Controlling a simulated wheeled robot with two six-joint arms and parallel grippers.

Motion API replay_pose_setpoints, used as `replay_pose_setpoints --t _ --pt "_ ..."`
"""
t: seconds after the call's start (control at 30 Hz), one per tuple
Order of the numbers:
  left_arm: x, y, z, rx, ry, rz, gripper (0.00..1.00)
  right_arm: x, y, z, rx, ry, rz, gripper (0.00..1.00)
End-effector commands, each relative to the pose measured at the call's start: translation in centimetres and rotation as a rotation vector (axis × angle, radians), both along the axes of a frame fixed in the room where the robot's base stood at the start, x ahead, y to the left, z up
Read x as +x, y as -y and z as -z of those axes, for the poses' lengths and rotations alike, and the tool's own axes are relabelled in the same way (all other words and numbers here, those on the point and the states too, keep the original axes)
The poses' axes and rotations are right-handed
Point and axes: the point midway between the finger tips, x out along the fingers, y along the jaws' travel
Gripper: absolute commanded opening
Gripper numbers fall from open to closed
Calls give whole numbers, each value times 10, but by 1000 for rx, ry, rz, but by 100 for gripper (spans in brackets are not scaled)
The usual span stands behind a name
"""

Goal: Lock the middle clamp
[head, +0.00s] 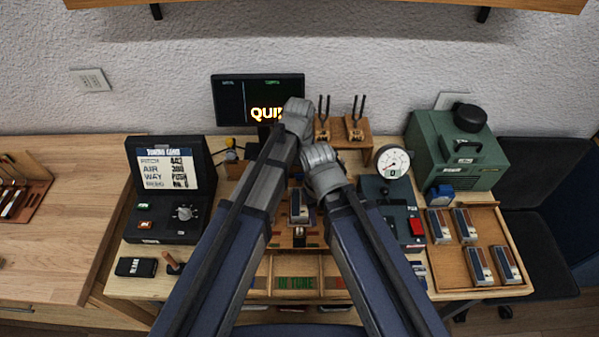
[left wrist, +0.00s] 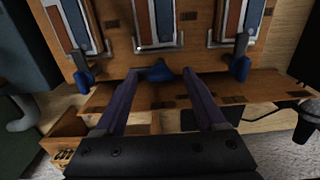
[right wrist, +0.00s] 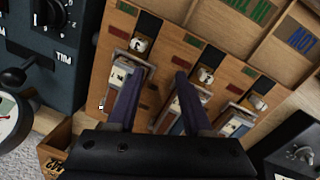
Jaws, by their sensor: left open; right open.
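In the left wrist view, a wooden fixture holds three metal-framed blocks, each with a blue-handled clamp. The middle clamp (left wrist: 178,76) shows as a low, wide blue piece, unlike the left clamp (left wrist: 80,68) and right clamp (left wrist: 240,66), whose handles hang below grey posts. My left gripper (left wrist: 160,78) is open, its fingers on either side of the middle clamp; contact is unclear. My right gripper (right wrist: 158,76) is open over the fixture, between the left block (right wrist: 122,72) and middle block (right wrist: 190,100), holding nothing visible. In the head view my arms hide most of the fixture (head: 299,235).
A tray (head: 482,285) with several blocks lies at right. A dial gauge (head: 392,161) and dark control box (head: 385,195) stand right of my arms. A black console (head: 165,190) is at left. Labelled bins (head: 295,283) are in front.

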Motion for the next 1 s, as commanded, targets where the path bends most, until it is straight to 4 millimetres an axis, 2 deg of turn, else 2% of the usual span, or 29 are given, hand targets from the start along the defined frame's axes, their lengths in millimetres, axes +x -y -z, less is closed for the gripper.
replay_pose_setpoints --t 0.07,0.1,0.7,1.0 --pt "0 0 0 0 0 0 72 0 0 -1 0 0 0 50" --pt "0 0 0 0 0 0 69 0 0 -1 0 0 0 50" --pt "0 0 0 0 0 0 2 0 0 0 0 0 0 50" --pt "0 0 0 0 0 9 0 0 0 0 0 0 0 50"
